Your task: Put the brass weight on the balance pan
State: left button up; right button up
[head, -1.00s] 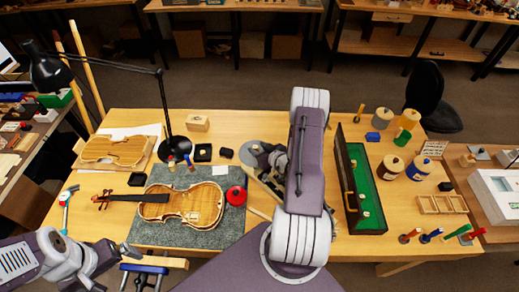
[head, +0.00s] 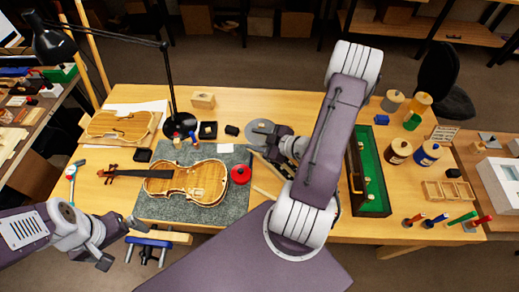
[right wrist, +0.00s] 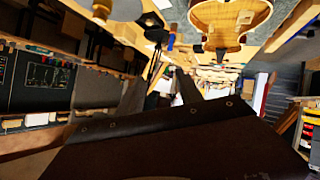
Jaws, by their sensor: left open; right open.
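A green-lined case (head: 380,203) stands open right of my right arm. Small brass-coloured pieces (head: 367,181) lie in it; which one is the brass weight I cannot tell. A round grey disc (head: 254,141), possibly the balance pan, lies on the bench, partly covered by my right gripper (head: 262,143). That gripper is open, with nothing seen between its fingers; its height above the disc is unclear. My left gripper (head: 120,246) is open and empty at the bench's front left edge.
A violin body (head: 190,183) lies on a grey mat (head: 232,205), with a red round object (head: 240,174) beside it. A black lamp (head: 179,123) stands behind. Jars (head: 398,151) and a wooden divided tray (head: 448,192) are at the right. My right arm crosses over the bench.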

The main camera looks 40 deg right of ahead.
jog(key=s+a+r+n+g+y, duration=0.2)
jog(key=a+n+g+y, duration=0.25)
jog(key=a+n, duration=0.7)
jog(key=s+a+n+g+h, duration=0.2)
jog(key=s+n+g, duration=0.25)
jog(key=n, duration=1.15)
jog(key=s+a+n+g+h, duration=0.2)
jog(key=s+n+g, duration=0.3)
jog(key=n, duration=1.2)
jog(key=w+d+r+n+t+h, duration=0.1)
jog(key=n, duration=0.5)
jog(key=w+d+n+t+h, duration=0.1)
jog(key=n+h, duration=0.1)
jog(key=n, duration=0.4)
jog(key=w+d+r+n+t+h, duration=0.1)
jog(key=n, duration=0.5)
jog(key=shift+w+d+r+n, duration=0.1)
jog(key=shift+d+r+n, duration=0.1)
jog(key=shift+r+n, duration=0.1)
